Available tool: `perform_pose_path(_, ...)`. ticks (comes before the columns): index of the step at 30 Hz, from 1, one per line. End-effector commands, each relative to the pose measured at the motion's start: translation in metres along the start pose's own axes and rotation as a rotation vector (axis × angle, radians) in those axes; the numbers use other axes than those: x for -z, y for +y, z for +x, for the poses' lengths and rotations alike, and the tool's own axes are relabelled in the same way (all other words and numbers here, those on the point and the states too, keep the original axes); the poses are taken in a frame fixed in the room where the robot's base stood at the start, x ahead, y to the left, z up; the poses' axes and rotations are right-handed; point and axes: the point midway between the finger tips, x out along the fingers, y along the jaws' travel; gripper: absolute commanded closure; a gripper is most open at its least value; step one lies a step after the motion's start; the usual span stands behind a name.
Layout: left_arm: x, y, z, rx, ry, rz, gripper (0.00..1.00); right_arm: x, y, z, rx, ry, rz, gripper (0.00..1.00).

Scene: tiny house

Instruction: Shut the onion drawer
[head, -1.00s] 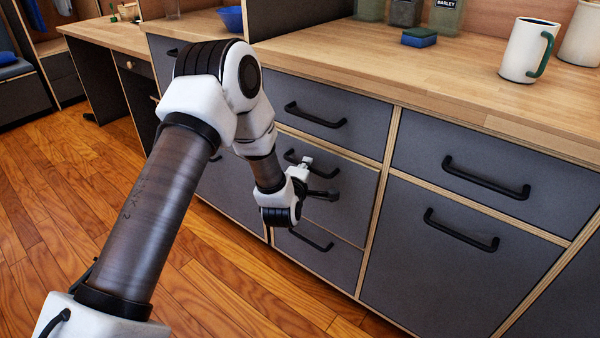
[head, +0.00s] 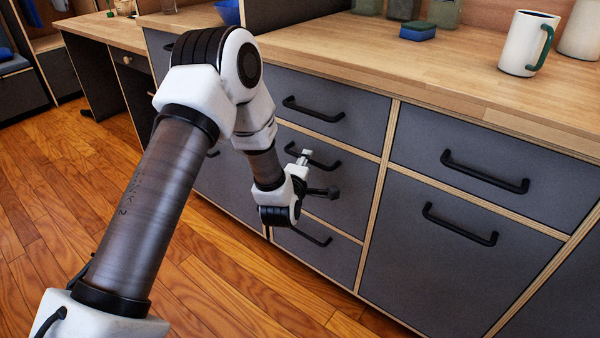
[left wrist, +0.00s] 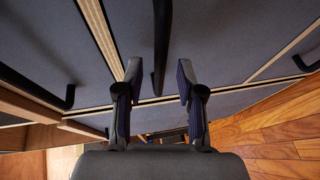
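No label reading onion shows, so I cannot tell which front is the onion drawer. My left gripper (head: 316,174) is in front of the middle drawer (head: 350,186) of a grey column, near its black bar handle (head: 313,156). In the left wrist view, the two fingers of my left gripper (left wrist: 158,72) stand apart with nothing held. A dark bar handle (left wrist: 162,45) shows between and beyond them; I cannot tell whether they touch the drawer front. This front looks about flush with its neighbours, but the arm hides part of it. My right gripper is not in view.
A drawer above (head: 320,103) and one below (head: 325,252) look shut. To the right are more grey fronts (head: 420,265). The wooden counter (head: 440,75) holds a mug (head: 528,43), a sponge (head: 418,31) and jars. Open wooden floor (head: 50,215) lies to the left.

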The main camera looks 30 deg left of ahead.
Motion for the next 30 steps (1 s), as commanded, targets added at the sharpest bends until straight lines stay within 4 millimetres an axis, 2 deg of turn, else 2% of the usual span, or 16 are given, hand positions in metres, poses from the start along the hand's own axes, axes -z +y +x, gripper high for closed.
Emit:
perform_pose_path(6,-0.001,0.000,-0.058,0.001,-0.003,0.002,0.62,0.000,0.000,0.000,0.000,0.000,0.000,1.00)
perform_pose_path(11,-0.001,0.000,-0.083,0.000,-0.002,0.001,0.62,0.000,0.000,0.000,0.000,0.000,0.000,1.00)
perform_pose_path(15,-0.001,0.001,-0.088,-0.002,-0.001,0.001,0.62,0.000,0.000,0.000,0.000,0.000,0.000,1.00)
perform_pose_path(27,-0.001,0.001,-0.087,-0.002,-0.001,0.000,0.62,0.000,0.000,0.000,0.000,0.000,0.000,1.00)
perform_pose_path(30,-0.001,-0.008,-0.088,0.014,-0.002,0.006,0.62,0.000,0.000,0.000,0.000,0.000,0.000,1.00)
